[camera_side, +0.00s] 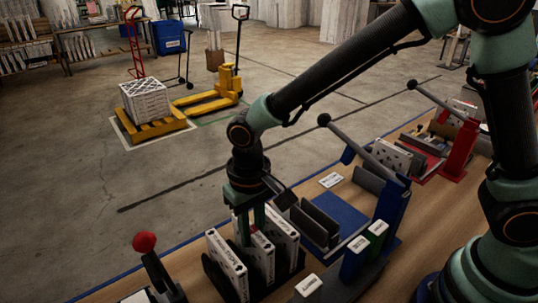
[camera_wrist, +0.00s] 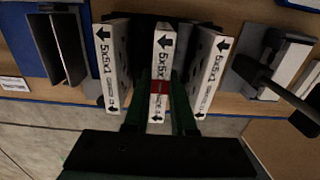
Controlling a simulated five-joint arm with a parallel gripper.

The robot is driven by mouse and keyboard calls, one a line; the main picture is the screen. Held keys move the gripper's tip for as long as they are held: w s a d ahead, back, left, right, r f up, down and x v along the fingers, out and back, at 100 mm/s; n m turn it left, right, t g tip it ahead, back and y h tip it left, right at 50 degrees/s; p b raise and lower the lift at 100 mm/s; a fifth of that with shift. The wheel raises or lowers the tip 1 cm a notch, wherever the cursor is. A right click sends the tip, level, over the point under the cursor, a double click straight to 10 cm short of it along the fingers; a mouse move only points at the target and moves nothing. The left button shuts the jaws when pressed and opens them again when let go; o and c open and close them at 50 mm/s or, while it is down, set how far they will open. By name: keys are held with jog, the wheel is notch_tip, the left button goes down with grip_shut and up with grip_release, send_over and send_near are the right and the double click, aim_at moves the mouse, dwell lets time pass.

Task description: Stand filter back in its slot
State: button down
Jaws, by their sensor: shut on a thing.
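My gripper (camera_side: 250,222) points straight down and is shut on the middle filter (camera_side: 262,258), a thin white boxed panel with a red band. In the wrist view the filter (camera_wrist: 160,50) lies between my two green fingers, with a black arrow and "5x5x1" on its edge. It stands upright between a left filter (camera_wrist: 113,65) and a right filter (camera_wrist: 211,72), in line with the black slotted rack (camera_side: 295,268). Its lower end is hidden, so I cannot tell whether it touches the slot floor.
A blue fixture with dark upright plates (camera_side: 318,222) and a long black-knobbed lever (camera_side: 365,150) stands right of the rack. A red-knobbed lever (camera_side: 145,243) stands to the left. The table's blue front edge (camera_side: 110,285) lies near the rack.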

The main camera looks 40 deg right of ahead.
jog(key=shift+f, duration=0.4)
jog(key=c, duration=0.7)
grip_release()
jog(key=shift+o, duration=0.2)
notch_tip(320, 180, up, 11)
jog(key=shift+r, duration=0.1)
jog(key=s+d+r+t, duration=0.2)
jog(key=d, duration=0.9)
jog(key=s+d+r+t, duration=0.3)
jog(key=d, duration=0.8)
jog(key=shift+s+t, duration=0.2)
jog(key=shift+t, duration=0.1)
